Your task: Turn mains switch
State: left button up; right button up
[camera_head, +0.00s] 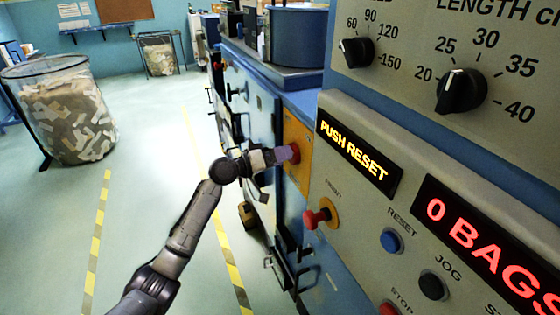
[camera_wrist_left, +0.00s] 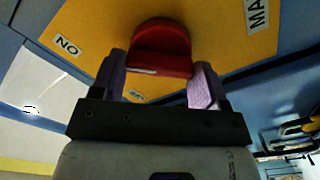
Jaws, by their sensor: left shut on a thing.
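The mains switch is a red knob (camera_head: 295,153) on a yellow plate (camera_head: 297,131) on the side of the blue machine. In the left wrist view the red knob (camera_wrist_left: 160,48) sits between the two purple finger pads, with a pale mark on its near edge. My left gripper (camera_head: 282,155) is shut on the knob; its arm reaches in from the lower left. In the wrist view the yellow plate (camera_wrist_left: 225,62) carries a label reading "NO" and a cut-off label starting "MA". My right gripper is not in view.
The control panel (camera_head: 345,205) on the right has a lit "PUSH RESET" display (camera_head: 358,157), a "0 BAGS" display (camera_head: 485,245), a red mushroom button (camera_head: 318,217) and a blue reset button (camera_head: 391,241). A wire bin (camera_head: 70,110) stands at the left. Floor between is clear.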

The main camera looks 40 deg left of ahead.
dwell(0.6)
pick_arm(q)
jog(key=o, duration=0.9)
jog(key=shift+o, duration=0.2)
jog(key=shift+s, duration=0.1)
jog(key=p+v, duration=0.1)
jog(key=v, duration=1.2)
jog(key=shift+s+a, duration=0.2)
jog(key=shift+s, duration=0.1)
